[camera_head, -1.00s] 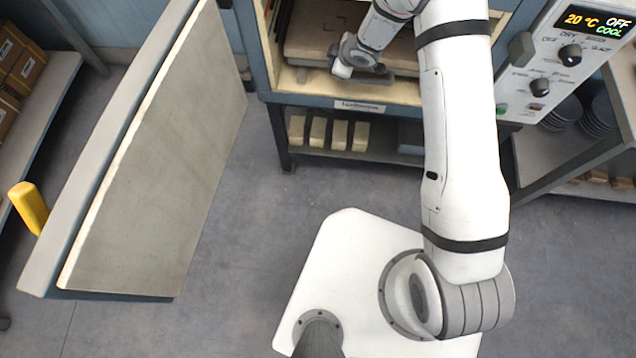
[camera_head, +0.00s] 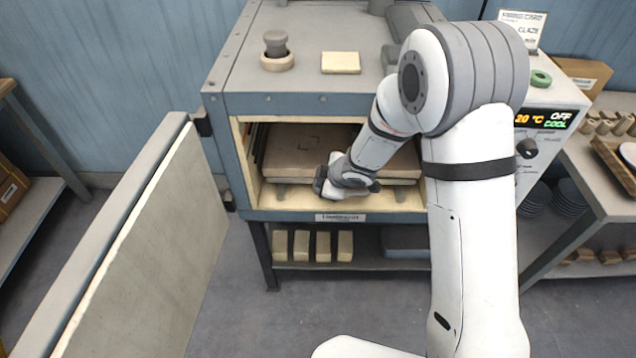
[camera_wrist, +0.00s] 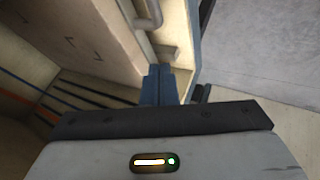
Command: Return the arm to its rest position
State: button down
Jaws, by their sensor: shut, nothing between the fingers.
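My arm reaches from the right to the open front of the blue-grey dryer (camera_head: 275,103). My gripper (camera_head: 325,182) is at the mouth of the chamber, low, in front of the brownish shelf board (camera_head: 290,152) and near the pale front sill (camera_head: 290,203). In the wrist view my gripper's blue fingers (camera_wrist: 159,85) are together with nothing between them. The board's edge shows at upper left there. I cannot tell whether the gripper touches the sill or the board. No plate shows in the gripper.
The dryer door (camera_head: 165,240) stands wide open at left. The control panel (camera_head: 545,120) at right reads 20 °C, OFF and COOL. A round weight (camera_head: 277,50) and a pale block (camera_head: 341,63) are on the dryer top. Several pale bricks (camera_head: 323,246) are underneath. Floor between door and arm is clear.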

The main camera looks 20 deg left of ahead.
jog(key=shift+s+d+r, duration=0.15)
jog(key=shift+d+r, duration=0.05)
jog(key=shift+r, duration=0.1)
jog(key=d+r+m+t+h, duration=0.1)
jog(key=d+r+m+h, duration=0.3)
jog(key=d+r, duration=0.55)
jog(key=d+r+m+t+h, duration=0.2)
jog(key=d+r+m, duration=0.4)
jog(key=d, duration=0.6)
jog(key=s+d+r+m+g+h, duration=0.1)
jog(key=s+d+r+m, duration=0.15)
jog(key=s+d, duration=0.2)
jog(key=s+d+r+m+g, duration=0.1)
jog(key=s+d+r+m, duration=0.15)
jog(key=s+d, duration=0.2)
jog(key=s+d+r+m+g+y, duration=0.1)
jog(key=s+m, duration=0.4)
jog(key=s, duration=0.8)
jog(key=shift+r+g, duration=0.2)
jog(key=shift+g, duration=0.4)
jog(key=shift+s, duration=0.15)
